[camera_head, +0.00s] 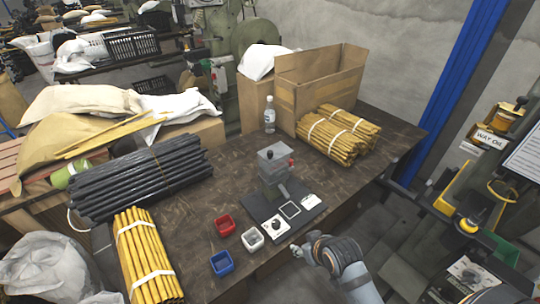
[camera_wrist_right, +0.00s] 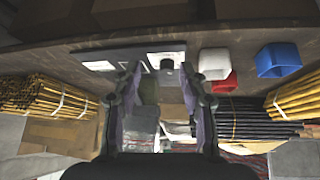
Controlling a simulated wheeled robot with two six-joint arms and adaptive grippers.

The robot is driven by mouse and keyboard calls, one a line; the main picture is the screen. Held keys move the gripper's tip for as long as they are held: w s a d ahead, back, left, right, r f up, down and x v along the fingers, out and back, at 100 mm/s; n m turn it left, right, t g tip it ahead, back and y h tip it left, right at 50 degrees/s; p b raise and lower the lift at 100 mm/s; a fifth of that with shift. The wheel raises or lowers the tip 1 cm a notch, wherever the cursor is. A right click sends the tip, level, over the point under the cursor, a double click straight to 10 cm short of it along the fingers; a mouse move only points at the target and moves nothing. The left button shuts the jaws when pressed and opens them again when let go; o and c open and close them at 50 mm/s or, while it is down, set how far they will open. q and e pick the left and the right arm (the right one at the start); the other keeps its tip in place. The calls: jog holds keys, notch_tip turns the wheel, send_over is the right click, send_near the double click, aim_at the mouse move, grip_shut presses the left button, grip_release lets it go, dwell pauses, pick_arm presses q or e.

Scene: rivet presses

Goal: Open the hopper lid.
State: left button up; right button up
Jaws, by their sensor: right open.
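The rivet press (camera_head: 275,180) stands on the brown workbench, with a grey box-shaped hopper on top. The hopper's lid (camera_head: 272,150) looks flat and closed in the head view. A small red part sits on the press's right side. My right gripper (camera_head: 298,250) is at the bench's front edge, in front of the press base and apart from the press. In the right wrist view its two fingers (camera_wrist_right: 163,85) are spread with nothing held between them. The press base (camera_wrist_right: 115,57) shows beyond them; the hopper is hard to make out there. My left gripper is out of view.
Red (camera_head: 225,225), white (camera_head: 252,239) and blue (camera_head: 222,263) bins stand left of the press base. Bundles of yellow (camera_head: 146,258) and black rods (camera_head: 140,178) lie at left. A bottle (camera_head: 269,115) and cardboard box (camera_head: 315,85) stand behind.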

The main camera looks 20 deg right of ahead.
jog(key=w+a+r+t+y, duration=0.25)
jog(key=w+r+t, duration=0.3)
jog(key=w, duration=0.45)
jog(key=t+h, duration=0.2)
jog(key=t, duration=0.4)
send_near(271, 156)
jog(key=shift+m+g+y, duration=0.25)
jog(key=shift+m, duration=0.15)
jog(key=w, duration=1.1)
jog(key=shift+w+a+r, duration=0.15)
jog(key=shift+a+r, duration=0.15)
jog(key=shift+r, duration=0.05)
jog(key=shift+c, duration=0.4)
grip_shut()
